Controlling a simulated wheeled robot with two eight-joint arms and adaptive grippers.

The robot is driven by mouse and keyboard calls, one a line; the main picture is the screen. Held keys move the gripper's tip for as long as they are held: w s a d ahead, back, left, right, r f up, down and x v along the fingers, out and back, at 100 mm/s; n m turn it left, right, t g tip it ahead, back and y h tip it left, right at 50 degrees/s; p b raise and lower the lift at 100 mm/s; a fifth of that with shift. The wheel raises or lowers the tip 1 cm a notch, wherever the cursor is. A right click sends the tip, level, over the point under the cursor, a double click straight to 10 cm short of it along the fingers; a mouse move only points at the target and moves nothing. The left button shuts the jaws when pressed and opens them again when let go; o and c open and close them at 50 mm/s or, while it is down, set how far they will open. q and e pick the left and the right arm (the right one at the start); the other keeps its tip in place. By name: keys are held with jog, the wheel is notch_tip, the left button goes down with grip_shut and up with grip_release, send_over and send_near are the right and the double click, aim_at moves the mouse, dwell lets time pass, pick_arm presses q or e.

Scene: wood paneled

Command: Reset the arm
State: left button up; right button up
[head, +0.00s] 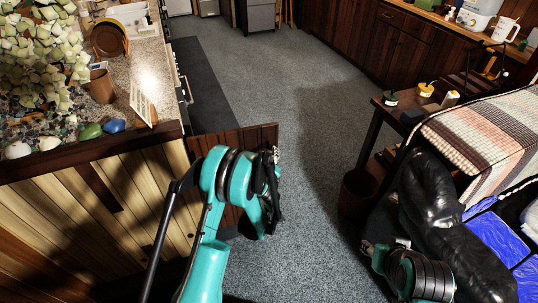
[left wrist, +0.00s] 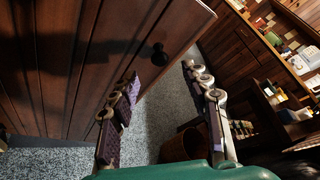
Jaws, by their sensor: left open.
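My left arm rises in the middle of the head view, and its left gripper (head: 272,178) points away over the grey carpet. In the left wrist view the left gripper (left wrist: 162,78) has its two fingers spread apart with nothing between them. A dark wooden door panel (left wrist: 75,60) with a round black knob (left wrist: 159,55) lies beyond and beside the left finger. My right gripper (head: 374,250) is low at the right, beside the black leather armrest. Its fingers are mostly hidden, so I cannot tell their state.
A side table (head: 392,106), a waste bin (head: 355,192) and a black leather seat (head: 440,215) with a blanket stand at the right. Carpet (head: 275,75) is clear ahead.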

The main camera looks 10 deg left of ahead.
dwell(0.3)
pick_arm(q)
jog(key=s+a+r+n+g, duration=0.3)
jog(key=s+r+n, duration=0.9)
jog(key=r, duration=0.3)
jog(key=s+d+n+g+h, duration=0.1)
jog(key=s+n, duration=0.5)
jog(key=s, duration=0.7)
jog(key=s+d+n+g+h, duration=0.2)
jog(key=s+n, duration=0.4)
jog(key=s, duration=0.6)
jog(key=shift+s+d+r+g, duration=0.2)
jog(key=shift+s+d+g, duration=0.25)
jog(key=shift+g, duration=0.25)
